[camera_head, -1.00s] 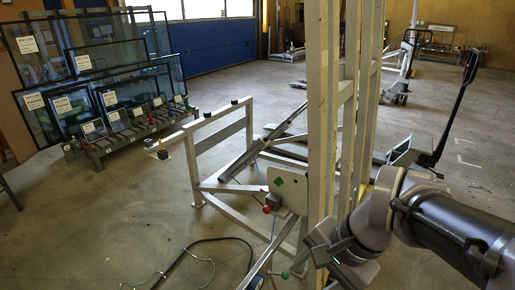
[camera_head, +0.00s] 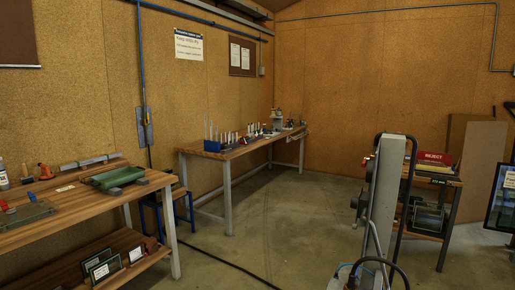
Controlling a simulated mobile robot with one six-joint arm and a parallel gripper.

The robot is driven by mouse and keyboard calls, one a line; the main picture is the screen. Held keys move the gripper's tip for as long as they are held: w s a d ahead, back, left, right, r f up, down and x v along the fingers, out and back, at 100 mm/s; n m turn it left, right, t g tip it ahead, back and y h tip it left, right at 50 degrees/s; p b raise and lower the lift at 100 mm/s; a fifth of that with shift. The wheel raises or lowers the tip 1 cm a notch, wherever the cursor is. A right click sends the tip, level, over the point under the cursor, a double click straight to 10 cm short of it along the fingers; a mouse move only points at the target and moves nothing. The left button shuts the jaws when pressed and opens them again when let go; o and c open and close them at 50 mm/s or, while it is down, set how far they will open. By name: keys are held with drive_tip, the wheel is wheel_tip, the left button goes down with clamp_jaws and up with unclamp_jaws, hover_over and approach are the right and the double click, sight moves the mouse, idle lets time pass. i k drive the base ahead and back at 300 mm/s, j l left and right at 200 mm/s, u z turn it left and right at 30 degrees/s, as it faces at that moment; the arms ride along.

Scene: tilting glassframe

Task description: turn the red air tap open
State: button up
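I cannot make out a red air tap in the head view. A blue pipe (camera_head: 141,60) runs down the back-left wall to a grey plate-like fitting (camera_head: 145,128), and no red handle shows on it. A small red part (camera_head: 4,206) is at the left picture edge, on or beside a flat plate (camera_head: 28,213) on the left bench; I cannot tell what it is. My gripper and arm are out of view.
A long bench (camera_head: 245,148) stands behind. The middle floor is open, crossed by a dark hose (camera_head: 225,262).

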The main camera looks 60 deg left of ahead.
sight(365, 160)
drive_tip(key=i+j+u, duration=0.2)
drive_tip(key=j, duration=0.25)
drive_tip(key=i+j+u, duration=0.2)
drive_tip(key=j, duration=0.25)
drive_tip(key=i+j+u, duration=0.2)
drive_tip(key=j, duration=0.2)
drive_tip(key=i+j+u, duration=0.2)
drive_tip(key=j, duration=0.15)
